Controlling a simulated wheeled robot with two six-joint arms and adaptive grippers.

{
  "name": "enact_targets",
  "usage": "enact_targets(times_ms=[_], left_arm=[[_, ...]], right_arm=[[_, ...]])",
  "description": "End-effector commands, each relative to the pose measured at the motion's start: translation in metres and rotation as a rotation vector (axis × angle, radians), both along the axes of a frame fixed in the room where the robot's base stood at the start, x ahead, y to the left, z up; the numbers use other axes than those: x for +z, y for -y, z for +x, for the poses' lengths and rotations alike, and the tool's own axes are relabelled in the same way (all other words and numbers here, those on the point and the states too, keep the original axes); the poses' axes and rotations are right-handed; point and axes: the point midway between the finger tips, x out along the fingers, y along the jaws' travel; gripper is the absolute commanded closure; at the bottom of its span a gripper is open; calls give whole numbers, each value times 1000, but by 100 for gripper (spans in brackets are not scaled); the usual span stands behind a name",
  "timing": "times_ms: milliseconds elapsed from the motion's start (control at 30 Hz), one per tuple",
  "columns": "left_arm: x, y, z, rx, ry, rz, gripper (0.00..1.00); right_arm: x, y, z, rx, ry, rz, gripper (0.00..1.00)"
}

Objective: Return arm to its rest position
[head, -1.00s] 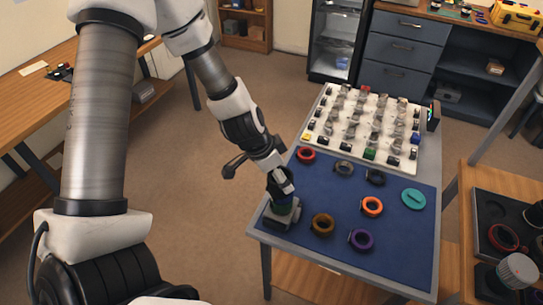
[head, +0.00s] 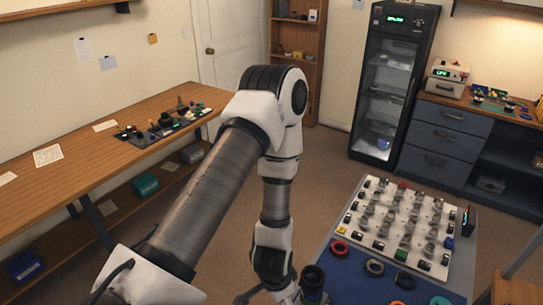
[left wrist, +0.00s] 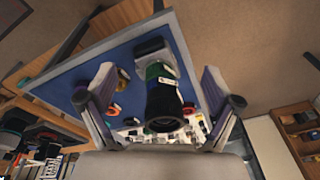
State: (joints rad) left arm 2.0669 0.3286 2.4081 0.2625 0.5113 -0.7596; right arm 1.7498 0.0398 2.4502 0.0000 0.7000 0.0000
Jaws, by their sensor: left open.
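My left arm (head: 205,185) comes in from the left with its elbow raised, and its forearm hangs down toward the table. My left gripper (head: 285,296) is at the bottom edge of the head view, partly cut off, just left of a dark lens (head: 313,278). In the left wrist view, the two fingers of my left gripper (left wrist: 157,78) are spread wide. The black lens barrel (left wrist: 163,100) with a green band shows between them in the picture, upright on a grey holder (left wrist: 152,48). Any gap to the fingers is hard to judge. My right gripper is not in view.
A blue mat (head: 350,285) carries several coloured rings, including a red ring (head: 339,247). A white tray (head: 375,192) of small parts lies behind it. A wooden bench (head: 70,150) runs along the left. Open floor lies between bench and table.

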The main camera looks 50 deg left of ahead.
Motion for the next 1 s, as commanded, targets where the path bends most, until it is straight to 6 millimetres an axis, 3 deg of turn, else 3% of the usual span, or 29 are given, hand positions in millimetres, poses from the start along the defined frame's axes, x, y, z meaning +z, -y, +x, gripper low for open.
enact_targets(times_ms=[33,100,233,567,667,900,1000], left_arm=[[-21,10,-24,37,-44,12,10],[-43,26,-51,118,-79,3,10],[-64,47,-86,223,-126,-28,10],[-70,52,-92,258,-132,-38,10],[-90,52,-92,258,-132,-38,10],[-188,52,-92,258,-133,-38,10],[-205,52,-92,258,-133,-38,10]], right_arm=[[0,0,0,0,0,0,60],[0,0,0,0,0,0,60],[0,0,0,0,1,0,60],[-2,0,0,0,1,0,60],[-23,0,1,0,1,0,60],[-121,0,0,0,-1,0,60],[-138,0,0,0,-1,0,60]])
